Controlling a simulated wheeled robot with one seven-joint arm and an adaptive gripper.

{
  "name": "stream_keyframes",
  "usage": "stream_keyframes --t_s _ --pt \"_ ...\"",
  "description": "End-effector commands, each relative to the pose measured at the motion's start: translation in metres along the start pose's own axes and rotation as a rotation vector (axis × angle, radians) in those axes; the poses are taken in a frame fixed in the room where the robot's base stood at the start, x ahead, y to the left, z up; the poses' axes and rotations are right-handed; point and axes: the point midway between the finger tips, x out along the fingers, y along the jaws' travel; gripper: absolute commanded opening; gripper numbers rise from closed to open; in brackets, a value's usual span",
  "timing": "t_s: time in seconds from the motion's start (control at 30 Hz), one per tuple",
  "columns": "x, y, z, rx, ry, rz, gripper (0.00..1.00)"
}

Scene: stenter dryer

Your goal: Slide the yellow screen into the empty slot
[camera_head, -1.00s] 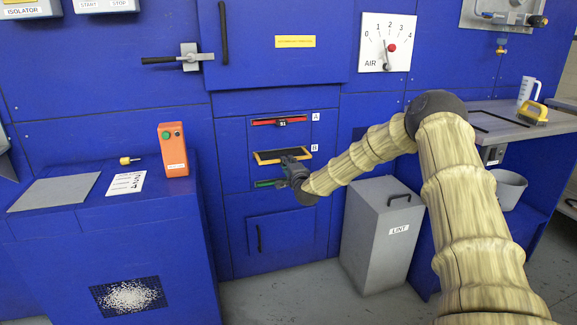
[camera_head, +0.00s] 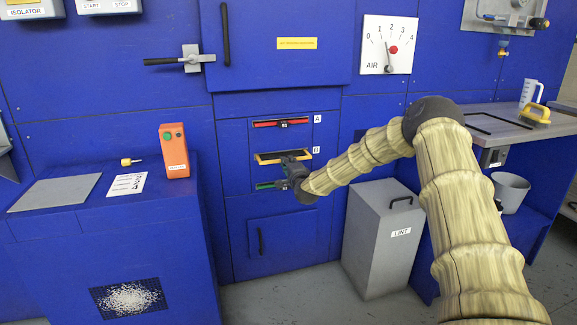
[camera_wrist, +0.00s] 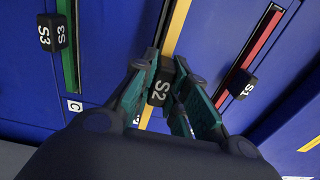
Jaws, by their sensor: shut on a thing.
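The yellow screen (camera_head: 267,158) sits in the slot marked B, between the red screen above and the green screen below. Its front edge stands slightly out of the blue panel in the head view. In the wrist view, its yellow frame (camera_wrist: 179,25) carries a black handle block marked S2 (camera_wrist: 160,88). The fingers (camera_wrist: 163,84) are closed around the S2 block, one on each side. My gripper hides part of the screen's right side and of the slot below.
The red screen S1 (camera_head: 268,124) fills slot A above. The green screen S3 (camera_head: 265,186) is below; its handle shows beside my gripper in the wrist view (camera_wrist: 46,33). A grey lint bin (camera_head: 375,245) stands right of the slots, and a blue cabinet (camera_head: 100,235) stands left.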

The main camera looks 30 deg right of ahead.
Motion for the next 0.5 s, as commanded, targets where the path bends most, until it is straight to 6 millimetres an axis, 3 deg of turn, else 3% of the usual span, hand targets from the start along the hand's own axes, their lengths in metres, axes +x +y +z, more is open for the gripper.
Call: stream_keyframes --t_s 0.5 --pt "0.0100 0.0000 -0.0003 0.000 0.001 -0.002 0.00"
